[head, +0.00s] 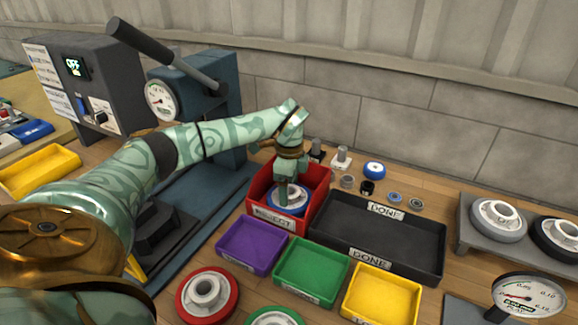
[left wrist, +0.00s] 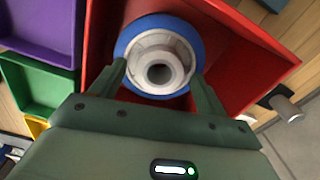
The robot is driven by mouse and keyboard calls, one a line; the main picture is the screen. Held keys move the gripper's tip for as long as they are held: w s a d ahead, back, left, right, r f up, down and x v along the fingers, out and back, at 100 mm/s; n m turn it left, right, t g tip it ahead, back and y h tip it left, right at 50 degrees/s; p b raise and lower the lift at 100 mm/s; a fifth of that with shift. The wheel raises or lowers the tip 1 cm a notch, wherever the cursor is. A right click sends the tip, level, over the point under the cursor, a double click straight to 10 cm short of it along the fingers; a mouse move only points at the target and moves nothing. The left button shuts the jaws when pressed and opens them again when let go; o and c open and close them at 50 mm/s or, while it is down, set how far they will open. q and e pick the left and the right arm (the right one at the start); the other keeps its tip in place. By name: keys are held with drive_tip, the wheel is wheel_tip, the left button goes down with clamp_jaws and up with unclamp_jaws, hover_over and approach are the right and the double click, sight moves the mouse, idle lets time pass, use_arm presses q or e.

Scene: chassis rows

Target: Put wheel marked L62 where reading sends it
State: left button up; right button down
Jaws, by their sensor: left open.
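My left gripper (head: 288,190) reaches down into the red bin labelled REJECT (head: 262,216). A blue-rimmed wheel (head: 302,207) with a pale hub lies in that bin, under the gripper. In the left wrist view, the open fingers of the left gripper (left wrist: 161,82) stand on either side of the wheel (left wrist: 128,45). The red bin (left wrist: 262,48) surrounds it there. I cannot tell whether the fingers touch the rim. No L62 mark is readable on any wheel. My right gripper is not in view.
The black DONE tray (head: 385,230) is empty, beside the red bin. Purple (head: 252,245), green (head: 311,272) and yellow (head: 381,296) trays stand in front, empty. A red wheel (head: 207,295) lies nearby. A dial gauge (head: 528,298) and a grey-black box reading OFF (head: 78,68) flank the bench.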

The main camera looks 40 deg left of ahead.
use_arm(q)
wheel_tip(320, 180, up, 12)
drive_tip(key=p, duration=0.3)
drive_tip(key=shift+f+p, duration=0.2)
drive_tip(key=shift+p, duration=0.2)
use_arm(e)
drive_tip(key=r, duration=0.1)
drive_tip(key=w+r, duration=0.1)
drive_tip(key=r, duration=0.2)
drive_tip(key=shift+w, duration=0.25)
